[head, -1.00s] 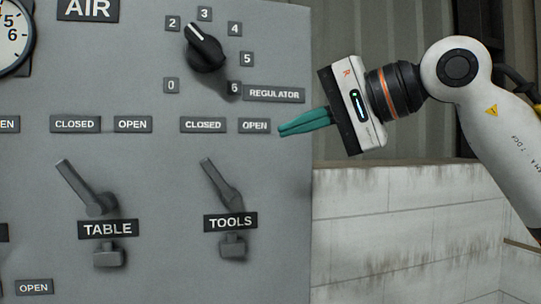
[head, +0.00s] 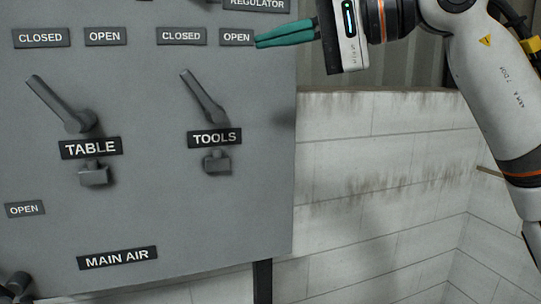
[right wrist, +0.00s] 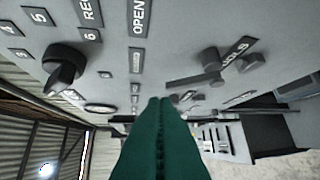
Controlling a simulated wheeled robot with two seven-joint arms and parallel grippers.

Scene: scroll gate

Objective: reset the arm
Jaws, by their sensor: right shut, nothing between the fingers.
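My right gripper (head: 258,42) has teal fingers, closed together with nothing between them. In the head view its tips are at the upper right edge of the grey panel (head: 190,225), by the OPEN label (head: 237,37) above the TOOLS lever; I cannot tell if they touch. In the right wrist view the shut fingers (right wrist: 157,100) point towards the panel. The TOOLS lever (head: 205,97) and the TABLE lever (head: 58,103) both tilt up and to the left, towards their CLOSED labels. My left gripper is not in view.
A dark regulator knob (right wrist: 64,66) stands out from the panel in the right wrist view. A MAIN AIR label (head: 117,257) is at the panel's lower part. A pale block wall (head: 370,190) is to the right, with open room before it.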

